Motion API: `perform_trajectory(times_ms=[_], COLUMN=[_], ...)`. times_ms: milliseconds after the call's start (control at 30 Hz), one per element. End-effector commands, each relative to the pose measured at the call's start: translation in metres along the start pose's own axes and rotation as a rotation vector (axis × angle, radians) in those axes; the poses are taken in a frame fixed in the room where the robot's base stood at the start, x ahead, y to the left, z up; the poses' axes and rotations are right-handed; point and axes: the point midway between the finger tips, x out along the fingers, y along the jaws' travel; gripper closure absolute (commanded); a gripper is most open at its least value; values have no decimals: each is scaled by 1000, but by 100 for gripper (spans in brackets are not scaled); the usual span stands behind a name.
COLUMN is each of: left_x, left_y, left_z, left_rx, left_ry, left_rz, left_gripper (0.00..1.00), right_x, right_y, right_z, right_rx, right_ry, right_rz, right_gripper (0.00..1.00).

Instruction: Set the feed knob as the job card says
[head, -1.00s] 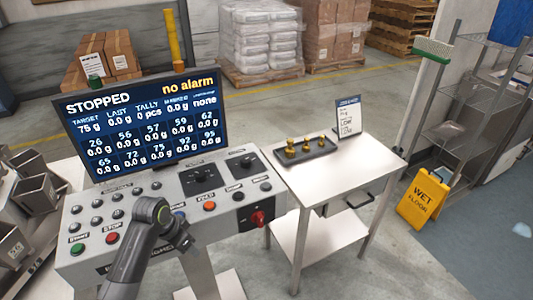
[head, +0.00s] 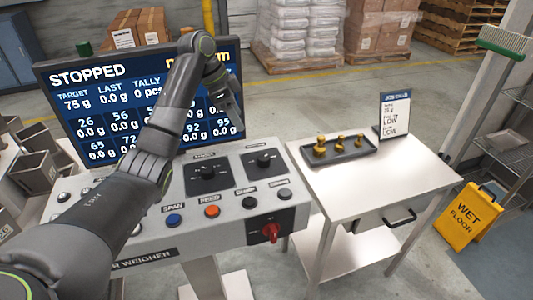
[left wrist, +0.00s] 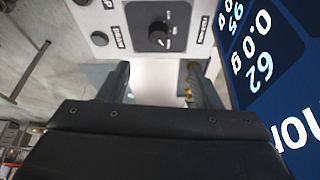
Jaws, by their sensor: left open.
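The control panel (head: 235,205) carries two black knobs, a left one (head: 207,173) and a right one (head: 264,160); their small labels are too blurred to read. The job card (head: 394,116) stands upright behind the weight tray; it shows "75 g" and "LOW" twice, its smaller words unclear. My left gripper (head: 236,118) hangs above the panel's back edge, in front of the screen, touching neither knob. In the left wrist view its fingers (left wrist: 160,88) are apart and empty, with a knob, apparently the right one (left wrist: 158,36), beyond them. My right gripper is out of view.
The screen (head: 90,110) reads "STOPPED" and is partly covered by my left arm. A red switch (head: 271,232) and several buttons share the panel. A side table (head: 340,190) holds a dark tray (head: 345,153) of brass weights. A yellow wet-floor sign (head: 466,215) stands right.

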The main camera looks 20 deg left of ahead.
Motion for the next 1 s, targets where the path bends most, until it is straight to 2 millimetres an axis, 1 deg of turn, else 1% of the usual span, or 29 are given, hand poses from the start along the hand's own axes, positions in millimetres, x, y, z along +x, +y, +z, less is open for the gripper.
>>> perform_trajectory(times_ms=[67, 133, 267, 333, 367, 467, 800, 900, 1000], left_x=[-4, -2, 13, 27, 31, 52, 126, 143, 156], left_y=[-1, -1, -1, 0, 0, 0, 1, 1, 0], left_z=[-3, -4, -4, -4, -5, -6, -6, -6, -6], left_rx=[11, 16, 16, 15, 14, 14, 13, 13, 13], left_ry=[6, 8, 8, 7, 7, 6, 7, 6, 7], left_rz=[5, 8, 10, 11, 11, 12, 11, 9, 9], left_gripper=[42, 42, 42, 42, 42, 42, 42, 42, 42], right_x=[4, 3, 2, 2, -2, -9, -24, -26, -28], right_y=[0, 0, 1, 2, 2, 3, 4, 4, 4], right_z=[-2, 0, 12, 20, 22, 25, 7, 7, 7], right_rx=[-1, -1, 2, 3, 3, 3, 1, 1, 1], right_ry=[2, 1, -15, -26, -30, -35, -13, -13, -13], right_rz=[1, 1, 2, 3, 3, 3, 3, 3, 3], right_gripper=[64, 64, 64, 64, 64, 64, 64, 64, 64])
